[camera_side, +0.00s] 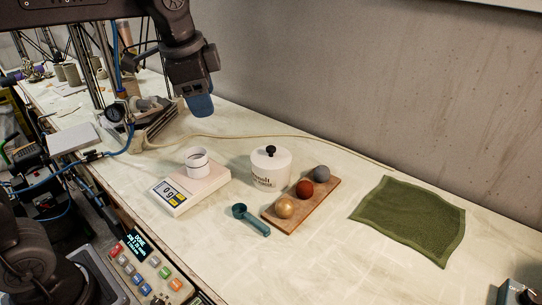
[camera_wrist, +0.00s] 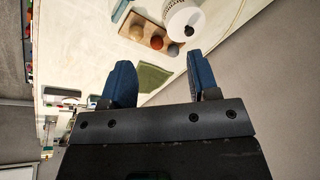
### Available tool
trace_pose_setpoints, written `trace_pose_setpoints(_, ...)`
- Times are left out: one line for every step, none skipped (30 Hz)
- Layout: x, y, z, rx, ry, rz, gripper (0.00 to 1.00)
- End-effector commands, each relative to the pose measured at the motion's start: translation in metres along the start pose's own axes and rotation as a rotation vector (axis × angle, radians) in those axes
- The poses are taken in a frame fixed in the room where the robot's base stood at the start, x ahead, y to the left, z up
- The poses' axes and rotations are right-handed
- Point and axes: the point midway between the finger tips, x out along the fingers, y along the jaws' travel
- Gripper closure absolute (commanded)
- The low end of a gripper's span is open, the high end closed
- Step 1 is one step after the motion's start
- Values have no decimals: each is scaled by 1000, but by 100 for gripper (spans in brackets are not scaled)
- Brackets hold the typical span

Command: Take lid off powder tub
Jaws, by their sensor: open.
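The powder tub (camera_side: 270,170) is a white round tub with dark lettering, standing upright on the table. Its white lid (camera_side: 271,155) with a black knob (camera_side: 271,150) sits on top of it. In the wrist view the lid (camera_wrist: 186,22) shows at the top edge, with the knob (camera_wrist: 190,31) facing the camera. My gripper (camera_side: 200,106) is above the table, up and to the left of the tub in the side view, and apart from it. In the wrist view its two blue fingers (camera_wrist: 163,80) are spread, with nothing between them.
A scale (camera_side: 189,187) with a white cup (camera_side: 197,162) stands left of the tub. A teal scoop (camera_side: 251,219) lies in front. A wooden board (camera_side: 301,206) with three balls is close on the right. A green cloth (camera_side: 410,218) lies farther right. A wall (camera_side: 380,80) rises behind.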

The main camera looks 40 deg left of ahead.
Motion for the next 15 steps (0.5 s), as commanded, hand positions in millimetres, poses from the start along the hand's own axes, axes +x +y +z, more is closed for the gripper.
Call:
trace_pose_setpoints(6, -12, -18, 79, -26, 16, 45)
trace_pose_setpoints(8, -18, -27, 130, -40, 25, 45)
trace_pose_setpoints(12, -26, -40, 198, -57, 38, 45)
trace_pose_setpoints(16, -32, -48, 249, -71, 48, 45)
trace_pose_setpoints(20, -38, -57, 299, -83, 58, 45)
trace_pose_setpoints(27, -45, -69, 366, -99, 73, 45)
trace_pose_setpoints(33, -50, -77, 417, -111, 86, 45)
trace_pose_setpoints(38, -54, -85, 465, -121, 98, 45)
trace_pose_setpoints(46, -59, -94, 528, -135, 115, 45)
trace_pose_setpoints(52, -63, -101, 573, -144, 127, 45)
trace_pose_setpoints(58, -66, -107, 616, -152, 139, 45)
trace_pose_setpoints(66, -69, -114, 668, -162, 154, 45)
trace_pose_setpoints(71, -71, -119, 704, -168, 165, 45)
trace_pose_setpoints(76, -73, -123, 736, -174, 175, 45)
trace_pose_setpoints(82, -74, -127, 773, -180, 187, 45)
